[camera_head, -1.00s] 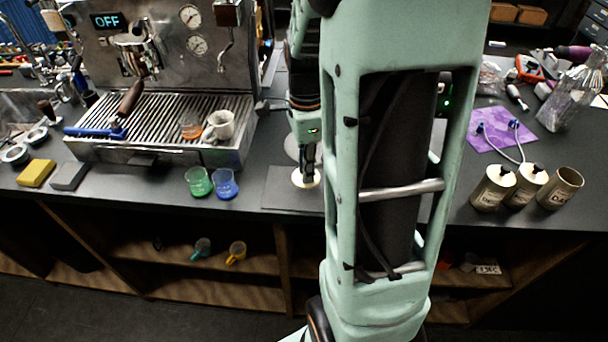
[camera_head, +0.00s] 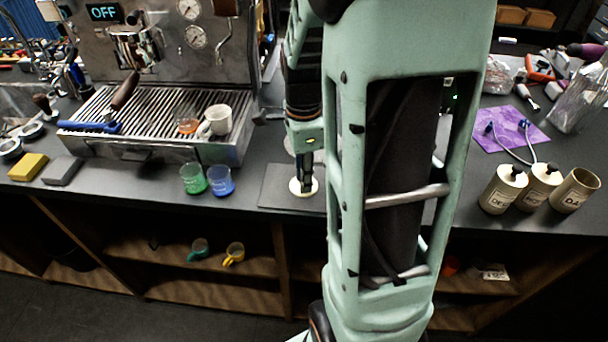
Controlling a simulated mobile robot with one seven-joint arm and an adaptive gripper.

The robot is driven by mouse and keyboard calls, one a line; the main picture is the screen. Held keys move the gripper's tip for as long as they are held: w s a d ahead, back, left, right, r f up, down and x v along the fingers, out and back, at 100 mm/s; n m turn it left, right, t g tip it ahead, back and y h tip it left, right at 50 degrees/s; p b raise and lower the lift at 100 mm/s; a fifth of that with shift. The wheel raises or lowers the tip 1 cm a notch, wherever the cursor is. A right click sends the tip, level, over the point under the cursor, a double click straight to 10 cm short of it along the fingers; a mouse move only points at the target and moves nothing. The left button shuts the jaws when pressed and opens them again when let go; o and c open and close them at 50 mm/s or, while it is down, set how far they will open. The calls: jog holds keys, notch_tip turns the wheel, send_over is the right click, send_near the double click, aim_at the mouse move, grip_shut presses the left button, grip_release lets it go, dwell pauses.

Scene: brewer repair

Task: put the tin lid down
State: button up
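The tin lid (camera_head: 296,188) is a small, round, cream disc over the dark flat mat (camera_head: 274,198) on the counter. My gripper (camera_head: 304,178) points straight down at the middle of the lid, its dark fingers close together and shut on it. The lid looks level and at or just above the mat; I cannot tell whether it touches. The fingers hide the lid's knob. An open tin (camera_head: 573,192) without a lid stands at the right, beside two lidded tins (camera_head: 502,192) (camera_head: 540,186) with black knobs.
A green cup (camera_head: 193,180) and a blue cup (camera_head: 221,182) stand left of the mat. The espresso machine (camera_head: 160,150) is behind them. A yellow sponge (camera_head: 28,167) and a grey block (camera_head: 62,171) lie far left. My arm hides the counter right of the mat.

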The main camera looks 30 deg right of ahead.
jog(key=shift+o, duration=0.3)
notch_tip(320, 180, up, 12)
jog(key=p, duration=0.1)
jog(key=shift+r, duration=0.2)
jog(key=shift+w+d, duration=0.1)
dwell(0.4)
